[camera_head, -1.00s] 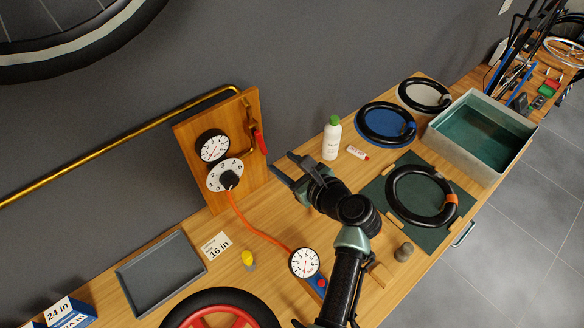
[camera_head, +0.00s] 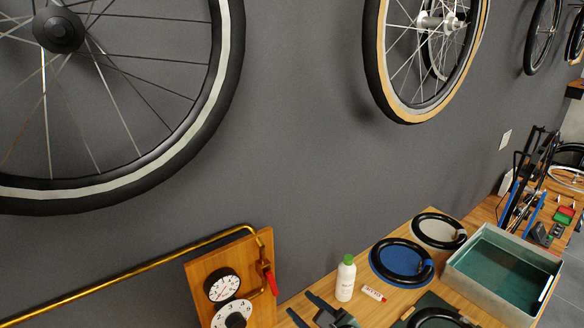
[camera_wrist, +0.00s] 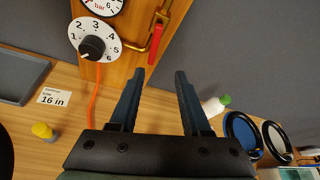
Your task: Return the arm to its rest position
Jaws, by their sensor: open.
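My gripper (camera_wrist: 157,105) is open in the wrist view, with nothing between its two dark fingers. It hangs over the wooden workbench (camera_wrist: 148,118), facing the wooden panel with the dials. In the head view my gripper (camera_head: 318,312) shows only in part at the bottom edge, left of the white bottle. The rest of my arm is out of the head view. The panel (camera_head: 198,275) carries a gauge (camera_head: 223,288), a numbered dial (camera_head: 232,315) and a red lever (camera_head: 270,279).
Black tyres or tubes lie on blue (camera_head: 377,262) and white discs. A water tank (camera_head: 452,277) is at right. Wheels hang on the wall (camera_head: 300,180).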

